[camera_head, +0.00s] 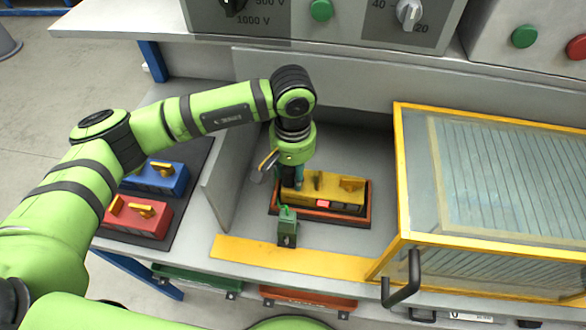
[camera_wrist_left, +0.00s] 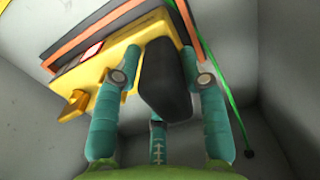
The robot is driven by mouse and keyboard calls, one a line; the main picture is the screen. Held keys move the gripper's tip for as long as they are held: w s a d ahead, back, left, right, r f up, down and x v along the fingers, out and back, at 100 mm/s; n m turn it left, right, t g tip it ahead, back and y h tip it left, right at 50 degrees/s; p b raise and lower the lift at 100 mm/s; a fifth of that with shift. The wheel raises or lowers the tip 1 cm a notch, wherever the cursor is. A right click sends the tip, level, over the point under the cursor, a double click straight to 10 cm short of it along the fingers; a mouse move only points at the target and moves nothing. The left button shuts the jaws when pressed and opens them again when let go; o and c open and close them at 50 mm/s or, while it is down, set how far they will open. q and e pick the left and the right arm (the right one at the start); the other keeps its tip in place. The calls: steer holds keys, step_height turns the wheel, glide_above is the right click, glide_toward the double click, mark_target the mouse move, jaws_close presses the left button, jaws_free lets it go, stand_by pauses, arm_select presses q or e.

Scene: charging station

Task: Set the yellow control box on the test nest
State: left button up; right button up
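The yellow control box (camera_head: 330,187) lies inside the orange-rimmed test nest (camera_head: 333,214) in the grey bay. It looks level, but whether it is fully seated is hard to see. My left gripper (camera_head: 292,183) points down at the box's left end. In the left wrist view the yellow box (camera_wrist_left: 108,88) lies at the fingertips, with the orange rim (camera_wrist_left: 118,17) behind it. The teal fingers (camera_wrist_left: 163,75) stand apart around a dark block at the box's edge. Whether they press on the box is unclear. My right gripper is out of view.
A green clamp-like block (camera_head: 288,228) stands at the nest's front edge. A yellow-framed clear guard (camera_head: 480,180) is close on the right, and a grey partition (camera_head: 222,172) on the left. Red (camera_head: 138,217) and blue (camera_head: 155,178) boxes sit beyond the partition.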

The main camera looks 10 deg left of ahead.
arm_select(q)
steer(key=shift+o, duration=1.1)
steer(key=shift+r, duration=0.1)
